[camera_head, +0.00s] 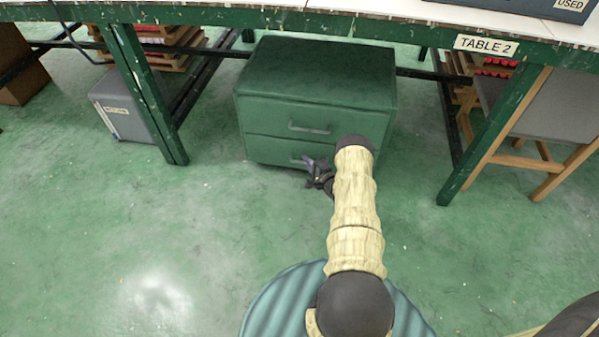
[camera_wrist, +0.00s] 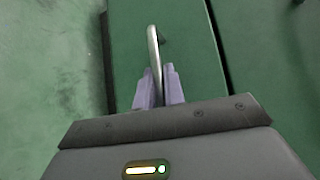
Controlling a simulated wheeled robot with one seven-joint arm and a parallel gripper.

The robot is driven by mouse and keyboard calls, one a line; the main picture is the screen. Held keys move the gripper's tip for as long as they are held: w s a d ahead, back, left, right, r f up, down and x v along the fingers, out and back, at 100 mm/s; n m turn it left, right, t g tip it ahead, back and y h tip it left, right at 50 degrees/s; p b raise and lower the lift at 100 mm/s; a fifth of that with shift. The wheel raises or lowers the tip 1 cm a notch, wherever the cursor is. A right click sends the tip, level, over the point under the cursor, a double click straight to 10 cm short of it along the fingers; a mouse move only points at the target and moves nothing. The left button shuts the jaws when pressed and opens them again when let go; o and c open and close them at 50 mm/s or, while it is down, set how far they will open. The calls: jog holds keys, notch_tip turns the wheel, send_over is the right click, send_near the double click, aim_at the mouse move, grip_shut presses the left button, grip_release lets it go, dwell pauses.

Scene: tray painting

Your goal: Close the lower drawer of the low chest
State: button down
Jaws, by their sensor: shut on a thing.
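The low chest (camera_head: 315,85) is dark green with two drawers and stands on the floor under the table. Its upper drawer (camera_head: 350,125) has a grey bar handle and looks flush. The lower drawer (camera_head: 265,150) is partly hidden by my arm and gripper; it looks flush or nearly so. My gripper (camera_head: 312,165) is at the lower drawer's handle. In the wrist view, the lower drawer's front (camera_wrist: 195,60) is close, and the purple fingers of my gripper (camera_wrist: 159,85) are shut on the metal handle (camera_wrist: 153,50), one on each side.
A table edge labelled TABLE 2 (camera_head: 485,46) runs above the chest, with green legs (camera_head: 148,95) on both sides. A grey box (camera_head: 122,108) stands at left and a chair (camera_head: 545,110) at right. The floor (camera_head: 130,230) in front is clear.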

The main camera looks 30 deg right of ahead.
jog(key=shift+w+d, duration=0.35)
jog(key=c, duration=1.5)
grip_release()
jog(key=s+p, duration=0.2)
jog(key=s, duration=0.3)
jog(key=s+d+r+p, duration=0.1)
jog(key=s+p, duration=0.1)
jog(key=s, duration=0.4)
jog(key=s+d+r+p, duration=0.1)
jog(key=s+p, duration=0.2)
jog(key=s, duration=0.3)
jog(key=shift+d+r, duration=0.15)
jog(key=shift+r, duration=0.1)
